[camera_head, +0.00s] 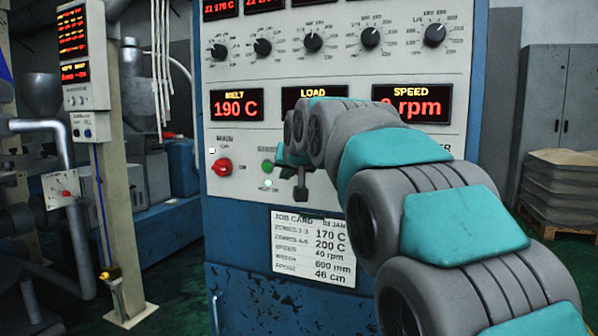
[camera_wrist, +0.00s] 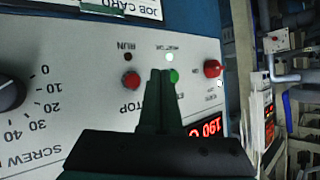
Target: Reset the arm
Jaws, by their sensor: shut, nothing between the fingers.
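My arm reaches from the lower right to the control panel (camera_head: 340,60). My gripper (camera_head: 301,192) is in front of the panel's lower part, just right of the green button (camera_head: 267,166). In the wrist view my gripper (camera_wrist: 161,76) is shut and empty, its tips overlapping the gap between the red stop button (camera_wrist: 131,79) and the green button (camera_wrist: 173,76). Whether the tips touch the panel cannot be told. The red main switch (camera_head: 222,168) is left of the gripper and also shows in the wrist view (camera_wrist: 213,68). My arm partly covers the load and speed displays.
The job card (camera_head: 313,248) hangs below my gripper. The melt display (camera_head: 236,105) reads 190 C. A row of black knobs (camera_head: 312,42) runs above. A post with displays (camera_head: 100,170) stands left; a grey cabinet (camera_head: 560,100) and a loaded pallet (camera_head: 562,190) stand right.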

